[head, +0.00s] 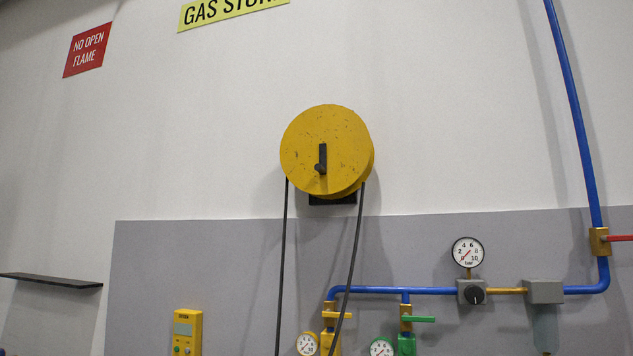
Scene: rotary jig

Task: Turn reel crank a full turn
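A round yellow reel (318,135) is mounted high on the wall in the head view, a little right of the middle. A short black crank (323,158) sits on its face, with the arm near vertical and a knob at its lower end, just below the reel's centre. Two dark lines of hose (284,255) hang from the reel's underside. Neither of my grippers shows in this view, and nothing touches the crank.
Below right, a blue pipe (578,110) runs down the wall past a red-handled valve, a regulator with a gauge (467,252) and green and yellow valves. A yellow handheld device (187,330) and a dark shelf (50,280) are at lower left. The wall around the reel is clear.

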